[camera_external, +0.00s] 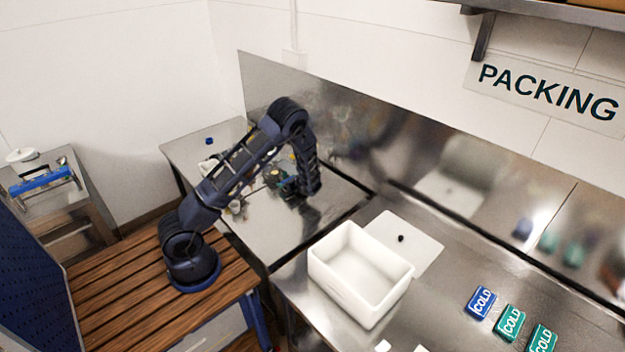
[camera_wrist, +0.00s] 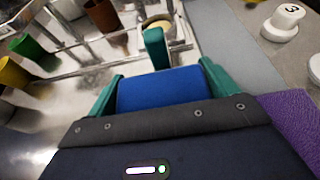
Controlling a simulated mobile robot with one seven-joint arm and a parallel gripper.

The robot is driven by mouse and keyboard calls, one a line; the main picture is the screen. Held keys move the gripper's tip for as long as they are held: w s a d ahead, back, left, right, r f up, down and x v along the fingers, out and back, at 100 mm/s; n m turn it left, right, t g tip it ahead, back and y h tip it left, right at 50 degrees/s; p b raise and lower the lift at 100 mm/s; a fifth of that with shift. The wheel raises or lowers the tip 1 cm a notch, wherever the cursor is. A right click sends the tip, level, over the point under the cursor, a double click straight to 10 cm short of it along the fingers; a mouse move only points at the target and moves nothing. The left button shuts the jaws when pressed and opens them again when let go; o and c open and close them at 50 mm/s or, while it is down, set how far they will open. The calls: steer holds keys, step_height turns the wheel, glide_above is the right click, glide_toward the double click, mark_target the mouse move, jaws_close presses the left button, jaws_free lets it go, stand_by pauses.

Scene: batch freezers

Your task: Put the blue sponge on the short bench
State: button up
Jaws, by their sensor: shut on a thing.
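The blue sponge (camera_wrist: 160,89) shows in the wrist view as a blue block between the green fingers of my gripper (camera_wrist: 162,82). My gripper is shut on it. In the external view my gripper (camera_external: 292,188) is over the steel bench (camera_external: 278,225) beside my base, near the small items there. The sponge cannot be made out in that view, and its height above the bench is unclear. I cannot tell for certain which surface is the short bench.
A white open bin (camera_external: 325,275) and white board (camera_external: 415,245) are on the right-hand steel bench, with several COLD packs (camera_external: 481,302). The wrist view shows a metal rack (camera_wrist: 75,45) with coloured cups, a purple cloth (camera_wrist: 290,115) and white numbered lids (camera_wrist: 284,22).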

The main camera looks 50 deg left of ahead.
steer(key=shift+f, duration=0.25)
steer(key=shift+f, duration=0.1)
steer(key=o, duration=0.9)
steer(key=shift+c, duration=0.2)
